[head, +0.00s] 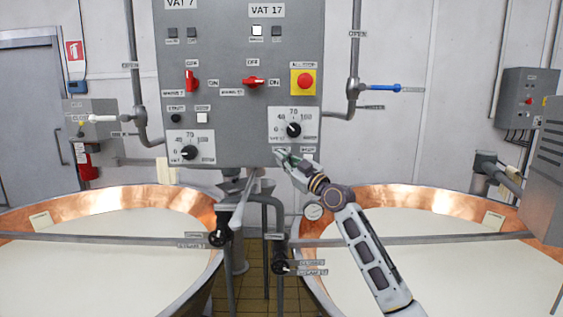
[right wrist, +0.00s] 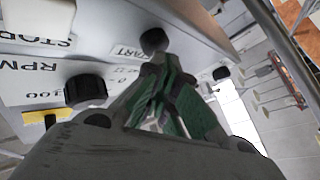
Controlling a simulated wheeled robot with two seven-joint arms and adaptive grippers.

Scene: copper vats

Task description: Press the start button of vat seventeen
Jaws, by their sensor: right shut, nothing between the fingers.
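The grey control panel (head: 225,110) has a VAT 7 column on the left and a VAT 17 column (head: 267,10) on the right. My right gripper (head: 281,154) is shut and empty at the bottom of the VAT 17 column, below its dial (head: 293,129). It hides the start button in the head view. In the right wrist view a round black button (right wrist: 153,40) sits beside a partly cut label that seems to read START. My green-lined fingertips (right wrist: 165,60) are just at this button; I cannot tell whether they touch it. My left gripper is not in view.
A STOP label (right wrist: 40,35) is near the button. A red emergency button (head: 304,81) on yellow and a red switch (head: 254,82) are higher up. Two copper vats, left (head: 190,200) and right (head: 375,195), flank the panel. Pipes run below it.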

